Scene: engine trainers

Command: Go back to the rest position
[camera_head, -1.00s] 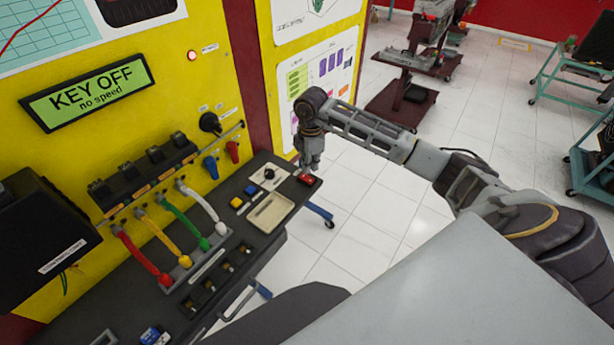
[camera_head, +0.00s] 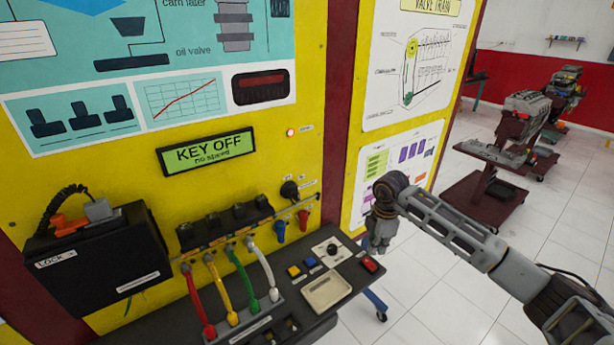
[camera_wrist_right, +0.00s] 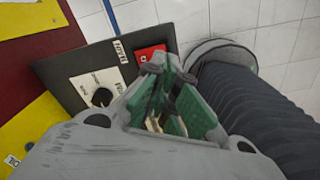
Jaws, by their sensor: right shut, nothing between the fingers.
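My right gripper (camera_head: 379,243) hangs downward in the head view, just past the right end of the black bench top (camera_head: 347,300). It is shut and holds nothing. In the right wrist view its green-lined fingers (camera_wrist_right: 160,122) are together, near the red block (camera_wrist_right: 150,53) at the bench corner but apart from it as far as I can tell. The same red block shows in the head view (camera_head: 370,264), left of the gripper. My left gripper is not in view.
A yellow panel (camera_head: 250,195) carries a KEY OFF display (camera_head: 206,151), coloured cables and a black box (camera_head: 100,262) on the left. A beige tray (camera_head: 327,291) lies on the bench. Engine stands (camera_head: 490,190) are at the back right. White floor tiles lie open between.

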